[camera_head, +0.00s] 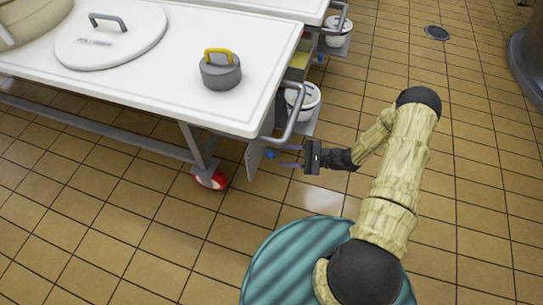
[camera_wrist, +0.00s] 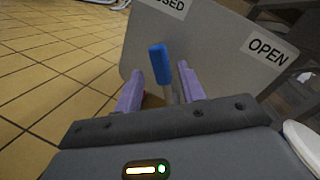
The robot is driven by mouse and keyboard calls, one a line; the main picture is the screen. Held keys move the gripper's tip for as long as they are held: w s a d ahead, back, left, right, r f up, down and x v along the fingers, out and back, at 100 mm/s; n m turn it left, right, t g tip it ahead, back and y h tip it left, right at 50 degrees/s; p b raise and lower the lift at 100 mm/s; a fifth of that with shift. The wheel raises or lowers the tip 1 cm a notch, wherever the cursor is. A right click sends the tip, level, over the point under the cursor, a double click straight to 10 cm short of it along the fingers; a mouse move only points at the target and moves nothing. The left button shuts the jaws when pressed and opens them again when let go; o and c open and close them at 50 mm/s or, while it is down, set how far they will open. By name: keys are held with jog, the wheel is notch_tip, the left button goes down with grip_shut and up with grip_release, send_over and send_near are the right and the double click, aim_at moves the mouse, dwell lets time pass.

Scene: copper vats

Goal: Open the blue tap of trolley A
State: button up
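The blue tap (camera_wrist: 160,64) shows in the wrist view as an upright blue handle on a pale stem, in front of a grey panel (camera_wrist: 215,45). The panel carries an "OPEN" label at the right and a partly cut-off label ending in "SED" at the top. In the head view the tap is a small blue spot (camera_head: 270,154) under the trolley's end. My gripper (camera_head: 289,158) points left at it. Its two purple fingers (camera_wrist: 160,72) are apart, one on each side of the handle in the picture. Contact cannot be told. No letter A is visible.
The white trolley top (camera_head: 180,75) holds a round lid (camera_head: 110,40) and a grey weight with a yellow handle (camera_head: 220,72). A metal push bar (camera_head: 292,120) and a white bucket (camera_head: 304,97) are at its end. A red-and-white wheel (camera_head: 210,180) stands below.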

aim_at(274, 155)
jog(key=a, duration=0.2)
jog(key=a+b, duration=0.1)
jog(key=a, duration=0.2)
jog(key=shift+w+a+b, duration=0.3)
jog(key=shift+w, duration=0.05)
grip_shut()
